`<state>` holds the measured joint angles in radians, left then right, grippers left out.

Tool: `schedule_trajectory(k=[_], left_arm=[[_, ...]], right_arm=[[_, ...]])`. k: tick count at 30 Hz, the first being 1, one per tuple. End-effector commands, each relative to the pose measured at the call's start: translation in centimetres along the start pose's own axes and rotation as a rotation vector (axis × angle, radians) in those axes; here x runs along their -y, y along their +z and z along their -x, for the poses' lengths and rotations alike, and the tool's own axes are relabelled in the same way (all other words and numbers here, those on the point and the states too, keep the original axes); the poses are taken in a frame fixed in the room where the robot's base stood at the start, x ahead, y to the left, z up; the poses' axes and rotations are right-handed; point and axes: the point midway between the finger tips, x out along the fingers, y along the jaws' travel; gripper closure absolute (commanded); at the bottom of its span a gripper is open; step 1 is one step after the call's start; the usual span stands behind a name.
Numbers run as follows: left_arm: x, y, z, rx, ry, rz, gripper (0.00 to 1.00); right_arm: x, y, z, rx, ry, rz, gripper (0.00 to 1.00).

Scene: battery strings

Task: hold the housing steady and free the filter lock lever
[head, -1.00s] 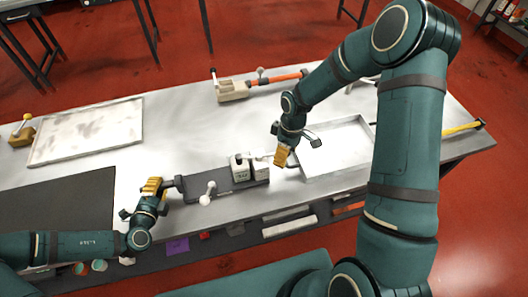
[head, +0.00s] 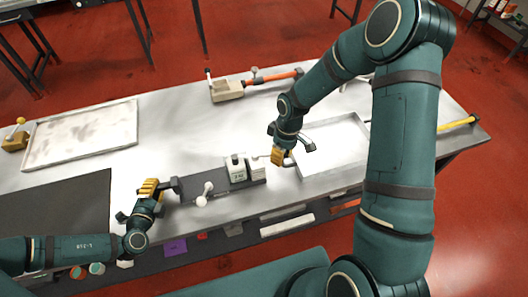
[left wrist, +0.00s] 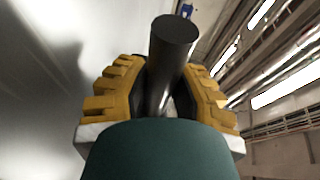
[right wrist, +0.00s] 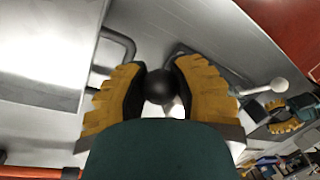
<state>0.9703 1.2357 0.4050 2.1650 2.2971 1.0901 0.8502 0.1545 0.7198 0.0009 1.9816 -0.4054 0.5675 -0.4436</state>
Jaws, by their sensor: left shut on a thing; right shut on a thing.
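The housing (head: 237,168) is a pale beige block with a small dark label, standing at the table's front middle, with a smaller pale block (head: 257,171) at its right. My left gripper (head: 150,188) is shut on a dark round bar (left wrist: 174,38) to the left of the housing; the bar stands up between the fingers in the left wrist view. My right gripper (head: 278,156) is just right of the housing. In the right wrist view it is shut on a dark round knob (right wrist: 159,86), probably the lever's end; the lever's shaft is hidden.
A white-knobbed lever (head: 205,194) stands between my left gripper and the housing. A beige fixture with an orange bar (head: 227,90) is at the back. The table between the left tray (head: 80,145) and housing is clear.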

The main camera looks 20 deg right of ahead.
Motion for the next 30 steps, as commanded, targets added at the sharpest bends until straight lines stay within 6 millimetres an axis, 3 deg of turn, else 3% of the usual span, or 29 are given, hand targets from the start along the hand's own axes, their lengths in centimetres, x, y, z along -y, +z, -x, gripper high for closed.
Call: schedule_trajectory(k=[1,15,30], left_arm=[[-0.9,-0.1,0.3,-0.003,0.023,0.005,1.0],[-0.9,-0.1,0.3,-0.003,0.023,0.005,1.0],[-0.9,-0.1,0.3,-0.004,0.022,0.004,1.0]], right_arm=[[0.4,0.1,-0.1,-0.007,-0.001,-0.033,1.0],[3.8,1.0,-0.7,-0.088,-0.001,-0.456,1.0],[7.5,0.1,-1.5,-0.179,-0.001,-0.917,1.0]])
